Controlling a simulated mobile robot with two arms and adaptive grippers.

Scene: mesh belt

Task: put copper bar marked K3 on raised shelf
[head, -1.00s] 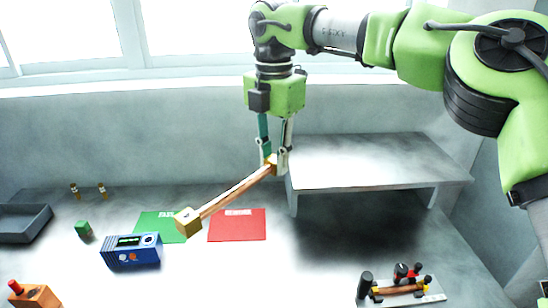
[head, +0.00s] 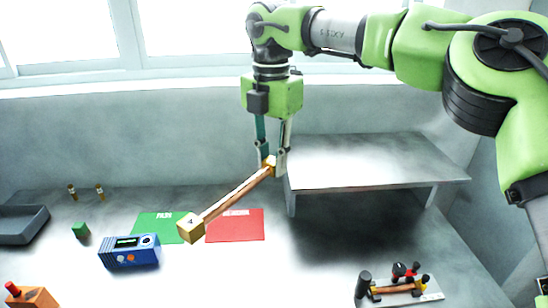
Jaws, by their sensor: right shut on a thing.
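My right gripper (head: 272,163) is shut on a copper bar (head: 236,196) near its upper end. The bar has yellow block ends and hangs tilted in the air, its lower end block (head: 190,228) down and to the left. A small dark mark shows on that block, too small to read surely. The raised shelf (head: 375,160) is a grey slab on legs, just right of the gripper. A second copper bar (head: 396,288) lies in a fixture at the lower right; no marking on it is readable. My left gripper is not in view.
A green mat (head: 152,222) and a red mat (head: 235,228) lie on the table. The shelf top looks clear.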

